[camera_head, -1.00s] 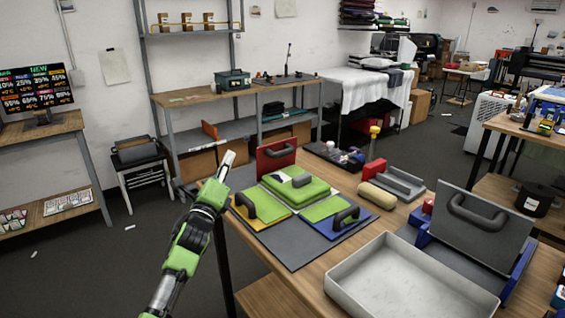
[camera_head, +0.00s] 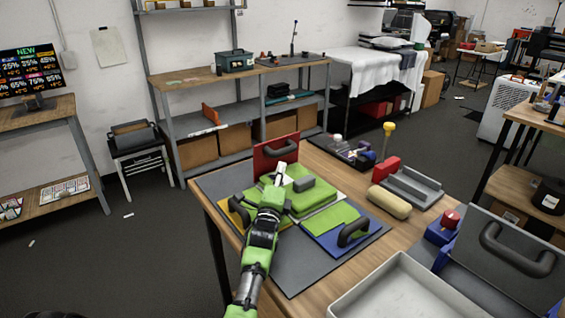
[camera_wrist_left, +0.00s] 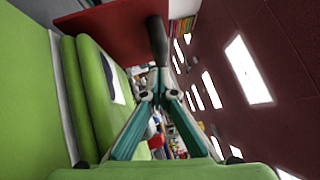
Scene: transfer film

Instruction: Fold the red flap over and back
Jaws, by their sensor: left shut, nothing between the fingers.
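The red flap (camera_head: 265,158) stands upright at the far side of the grey mat (camera_head: 296,270), with a dark handle (camera_head: 288,147) on its near face. In the left wrist view the red flap (camera_wrist_left: 105,30) and its dark handle (camera_wrist_left: 158,42) are close ahead. My left gripper (camera_head: 280,170) is over the green pad (camera_head: 312,197), just on the near side of the red flap. Its fingers meet and hold nothing, as the left wrist view (camera_wrist_left: 160,92) also shows; I see no contact with the handle. My right gripper is out of view.
A yellow flap (camera_head: 234,208) lies left of the pad, partly behind my arm, and a blue flap (camera_head: 345,240) with a dark handle lies right. A tan roll (camera_head: 389,202), grey tray (camera_head: 412,187) and pale bin (camera_head: 408,290) stand to the right.

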